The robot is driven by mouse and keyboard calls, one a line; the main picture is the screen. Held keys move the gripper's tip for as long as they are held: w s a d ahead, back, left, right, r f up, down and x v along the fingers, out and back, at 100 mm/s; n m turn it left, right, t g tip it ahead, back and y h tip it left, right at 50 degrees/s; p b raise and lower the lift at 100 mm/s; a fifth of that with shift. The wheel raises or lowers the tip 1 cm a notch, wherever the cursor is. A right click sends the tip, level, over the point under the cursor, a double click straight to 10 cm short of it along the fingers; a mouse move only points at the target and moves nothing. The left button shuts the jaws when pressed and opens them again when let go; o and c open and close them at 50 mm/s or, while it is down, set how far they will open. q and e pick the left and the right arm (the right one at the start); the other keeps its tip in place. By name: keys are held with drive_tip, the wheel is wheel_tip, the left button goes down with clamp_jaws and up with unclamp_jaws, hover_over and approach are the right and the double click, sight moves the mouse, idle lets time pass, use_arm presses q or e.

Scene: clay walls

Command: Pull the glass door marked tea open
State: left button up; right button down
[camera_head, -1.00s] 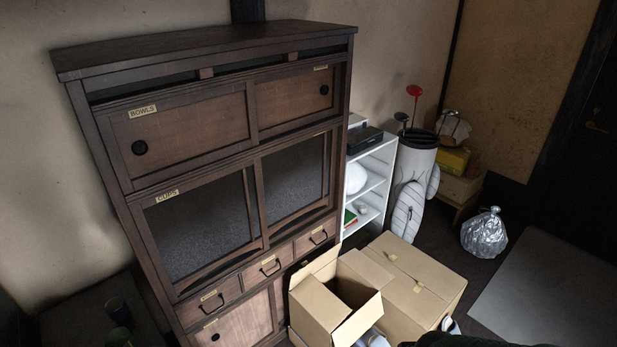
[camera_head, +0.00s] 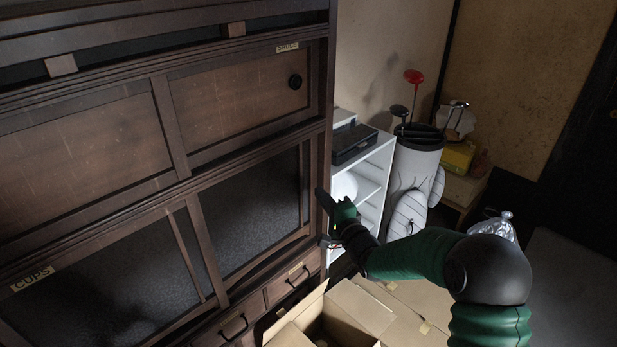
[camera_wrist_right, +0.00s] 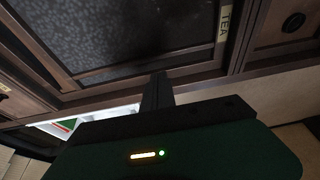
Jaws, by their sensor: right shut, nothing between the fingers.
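The dark wooden cabinet (camera_head: 185,165) has two glass doors in its middle tier. The right-hand glass door (camera_head: 257,212) has a dark frame and speckled grey glass, and looks closed. A TEA label (camera_wrist_right: 224,22) shows on its frame in the right wrist view, beside the dark pane (camera_wrist_right: 130,35); I cannot make it out in the head view. My right gripper (camera_head: 324,204) is at the cabinet's right edge, beside this door's right stile. In the wrist view, its dark finger (camera_wrist_right: 157,92) is shut and empty, close to the frame; contact is unclear. My left gripper is out of view.
The left glass door carries a CUPS label (camera_head: 32,279). Small drawers (camera_head: 290,282) lie below. An open cardboard box (camera_head: 335,315) stands in front, low down. A white shelf (camera_head: 375,170) and a white bin (camera_head: 415,165) stand right of the cabinet.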

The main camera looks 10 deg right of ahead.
sight(225, 220)
drive_tip(key=x, duration=0.2)
drive_tip(key=f+x, duration=0.1)
drive_tip(key=x, duration=0.4)
drive_tip(key=shift+w+d+f, duration=0.15)
drive_tip(key=shift+w, duration=0.1)
drive_tip(key=shift+w+d, duration=0.15)
drive_tip(key=shift+w, duration=0.25)
drive_tip(key=shift+r, duration=0.35)
drive_tip(key=shift+s+a, duration=0.1)
drive_tip(key=shift+a, duration=0.2)
drive_tip(key=s+a+b, duration=0.1)
drive_tip(key=s+a, duration=0.4)
drive_tip(key=a, duration=0.2)
drive_tip(key=s+a+b, duration=0.1)
drive_tip(key=s+a, duration=0.3)
drive_tip(key=a, duration=0.4)
drive_tip(key=s+a+b, duration=0.2)
drive_tip(key=s+a, duration=0.3)
drive_tip(key=a, duration=0.2)
drive_tip(key=shift+s+a+f, duration=0.1)
drive_tip(key=shift+s+a, duration=0.25)
drive_tip(key=shift+a, duration=0.05)
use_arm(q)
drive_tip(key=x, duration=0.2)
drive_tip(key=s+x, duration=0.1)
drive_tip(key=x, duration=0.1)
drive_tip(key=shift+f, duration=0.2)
